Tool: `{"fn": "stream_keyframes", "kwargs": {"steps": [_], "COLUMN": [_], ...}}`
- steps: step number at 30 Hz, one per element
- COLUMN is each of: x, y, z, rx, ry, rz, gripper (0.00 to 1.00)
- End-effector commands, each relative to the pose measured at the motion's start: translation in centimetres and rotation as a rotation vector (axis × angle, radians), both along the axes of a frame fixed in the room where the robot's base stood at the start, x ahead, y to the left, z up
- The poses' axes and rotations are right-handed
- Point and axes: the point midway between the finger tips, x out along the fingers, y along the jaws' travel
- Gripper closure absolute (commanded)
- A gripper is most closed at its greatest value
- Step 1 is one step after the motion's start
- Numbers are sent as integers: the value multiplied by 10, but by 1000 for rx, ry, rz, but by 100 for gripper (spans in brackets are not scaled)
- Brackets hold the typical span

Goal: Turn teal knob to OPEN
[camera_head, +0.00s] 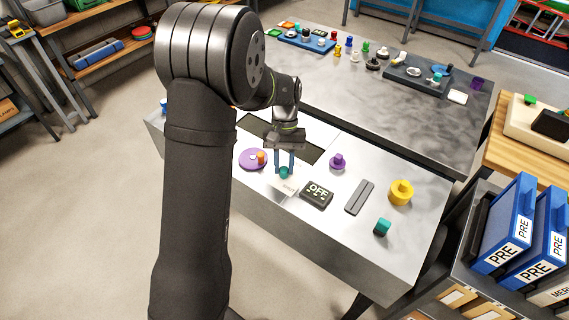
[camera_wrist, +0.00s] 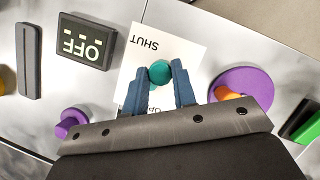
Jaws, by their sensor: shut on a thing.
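The teal knob (camera_head: 284,173) sits on a white card (camera_head: 283,187) on the grey metal bench. In the wrist view the round teal knob (camera_wrist: 159,73) lies between the two blue fingertips, and my gripper (camera_wrist: 159,75) is shut on it. In the head view my gripper (camera_head: 285,168) points down at the knob. On the card (camera_wrist: 184,50), the word SHUT reads upside down beyond the knob. Part of a word beginning OP shows between the fingers, the rest hidden. I cannot tell which way the knob points.
A purple disc (camera_head: 247,159) with an orange peg is close to the left.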

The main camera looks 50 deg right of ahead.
Motion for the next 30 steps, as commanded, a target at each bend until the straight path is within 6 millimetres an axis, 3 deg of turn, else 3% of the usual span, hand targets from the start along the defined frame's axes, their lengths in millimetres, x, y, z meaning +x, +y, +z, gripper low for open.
{"fn": "stream_keyframes", "kwargs": {"steps": [12,29,30], "x": [1,1,1], "y": [1,1,1], "z": [0,0,0], "rx": [-1,-1,-1], "ry": [0,0,0], "rz": [187,212,212], "gripper": [98,98,68]}}
